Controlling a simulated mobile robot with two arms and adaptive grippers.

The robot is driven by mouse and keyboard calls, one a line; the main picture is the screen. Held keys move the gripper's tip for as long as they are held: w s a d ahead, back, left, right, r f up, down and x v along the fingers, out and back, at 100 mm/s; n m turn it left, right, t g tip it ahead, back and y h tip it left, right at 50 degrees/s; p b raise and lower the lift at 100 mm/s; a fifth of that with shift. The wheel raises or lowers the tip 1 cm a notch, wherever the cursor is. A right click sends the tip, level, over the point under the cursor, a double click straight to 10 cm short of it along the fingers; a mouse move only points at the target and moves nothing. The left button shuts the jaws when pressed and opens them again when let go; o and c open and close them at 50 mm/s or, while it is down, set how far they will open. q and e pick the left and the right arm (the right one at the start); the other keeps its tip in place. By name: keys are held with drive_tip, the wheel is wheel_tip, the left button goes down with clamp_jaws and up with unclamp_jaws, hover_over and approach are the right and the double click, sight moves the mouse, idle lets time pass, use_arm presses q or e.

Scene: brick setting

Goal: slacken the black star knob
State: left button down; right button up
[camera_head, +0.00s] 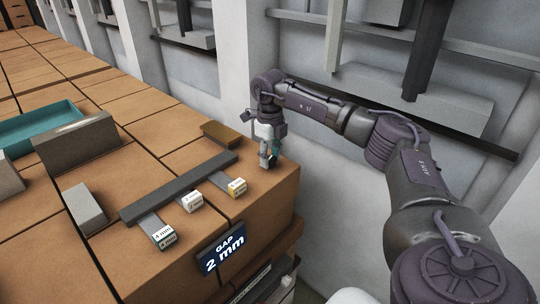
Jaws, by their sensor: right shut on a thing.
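My right gripper (268,158) points down at the right edge of the brick top, right of the dark bar. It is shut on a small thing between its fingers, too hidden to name. No black star knob can be made out. A long dark grey bar (180,187) lies across the bricks. Labelled pieces with white ends stick out from its front: one marked 4 mm (163,237), a middle one (193,201) and one with a yellow edge (237,187). My left gripper is out of view.
A sign (223,254) reading "GAP 2 mm" is on the front edge. An ochre block (221,134) lies behind the bar. Grey blocks (84,207) and a teal tray (40,127) are at the left. A pale wall with ledges (225,60) stands close behind my right arm.

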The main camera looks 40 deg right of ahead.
drive_tip(key=n, duration=0.3)
drive_tip(key=shift+n, duration=0.3)
drive_tip(key=n, duration=0.4)
drive_tip(key=shift+w+n, duration=0.1)
drive_tip(key=shift+n, duration=0.2)
drive_tip(key=n, duration=0.4)
drive_tip(key=shift+n, duration=0.3)
drive_tip(key=n, duration=0.3)
drive_tip(key=shift+n, duration=0.3)
drive_tip(key=n, duration=1.1)
drive_tip(key=shift+n, duration=2.2)
